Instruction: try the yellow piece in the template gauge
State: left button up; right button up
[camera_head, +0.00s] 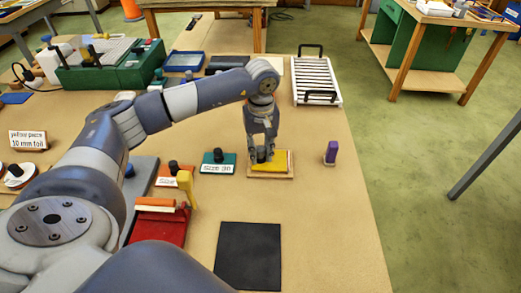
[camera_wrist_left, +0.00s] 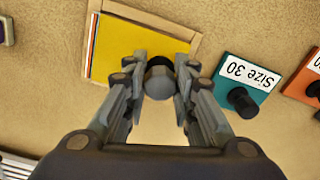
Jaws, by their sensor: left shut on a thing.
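The yellow piece (camera_head: 281,162) is at the template gauge, a wooden frame (camera_head: 270,178) on the table. In the left wrist view the yellow piece (camera_wrist_left: 115,45) lies within the outline of the wooden frame (camera_wrist_left: 160,22). My left gripper (camera_head: 262,157) is over the piece, pointing down. It is shut on a knob of the piece; in the left wrist view the left gripper (camera_wrist_left: 158,85) has its fingers either side of this knob. The fingers cover part of the piece and frame. I cannot tell whether the piece is fully seated or slightly raised. My right gripper is not in view.
A teal Size 30 block (camera_head: 217,166) with a dark knob stands just left of the gauge. A purple piece (camera_head: 331,152) stands to its right. A black mat (camera_head: 248,256) lies in front. A white slatted rack (camera_head: 316,82) is behind. A sign (camera_head: 28,140) reads "yellow piece 10 mm foil".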

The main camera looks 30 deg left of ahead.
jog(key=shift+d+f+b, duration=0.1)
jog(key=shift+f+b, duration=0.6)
jog(key=shift+b, duration=0.05)
dwell(1.2)
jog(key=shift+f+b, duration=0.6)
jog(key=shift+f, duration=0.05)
dwell(2.1)
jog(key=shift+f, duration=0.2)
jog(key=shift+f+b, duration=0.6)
jog(key=shift+b, duration=0.25)
dwell(2.3)
